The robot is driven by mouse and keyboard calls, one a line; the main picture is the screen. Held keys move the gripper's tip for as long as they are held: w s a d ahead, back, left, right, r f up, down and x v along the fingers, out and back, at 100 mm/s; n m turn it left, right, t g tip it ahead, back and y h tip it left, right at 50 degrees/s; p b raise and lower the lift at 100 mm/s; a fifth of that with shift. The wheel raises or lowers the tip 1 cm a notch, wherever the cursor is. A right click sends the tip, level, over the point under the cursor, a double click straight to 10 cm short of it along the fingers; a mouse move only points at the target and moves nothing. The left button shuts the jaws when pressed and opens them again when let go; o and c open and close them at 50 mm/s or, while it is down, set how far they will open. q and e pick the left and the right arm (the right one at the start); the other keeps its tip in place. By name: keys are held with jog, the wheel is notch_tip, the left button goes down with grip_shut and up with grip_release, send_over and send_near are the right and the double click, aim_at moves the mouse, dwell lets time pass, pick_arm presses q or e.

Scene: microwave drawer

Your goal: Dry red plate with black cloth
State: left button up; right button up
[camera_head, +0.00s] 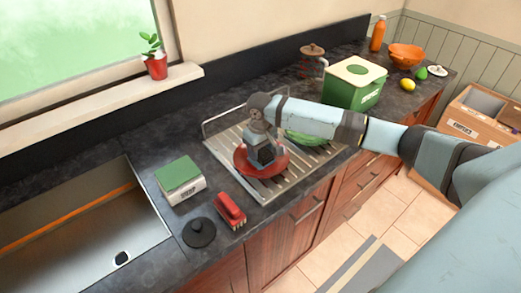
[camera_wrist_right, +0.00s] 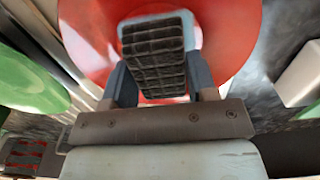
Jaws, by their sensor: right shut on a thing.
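The red plate (camera_head: 280,165) lies on the metal draining rack on the counter. In the right wrist view the plate (camera_wrist_right: 230,40) fills the upper middle. My right gripper (camera_head: 263,147) is above the plate, pointing down, with its fingers (camera_wrist_right: 158,78) shut on the folded black cloth (camera_wrist_right: 155,52). The cloth (camera_head: 266,155) is over the middle of the plate and seems to touch it. The gripper and cloth hide part of the plate. My left gripper is not in view.
The draining rack (camera_head: 226,155) also holds a green dish (camera_head: 306,138) right of the plate. A green-topped box (camera_head: 180,179), red brush (camera_head: 230,210) and black disc (camera_head: 199,233) lie between rack and sink (camera_head: 75,230). A green container (camera_head: 354,83) stands behind my arm.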

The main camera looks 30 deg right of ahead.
dwell(0.4)
dwell(0.3)
jog(key=shift+f, duration=0.6)
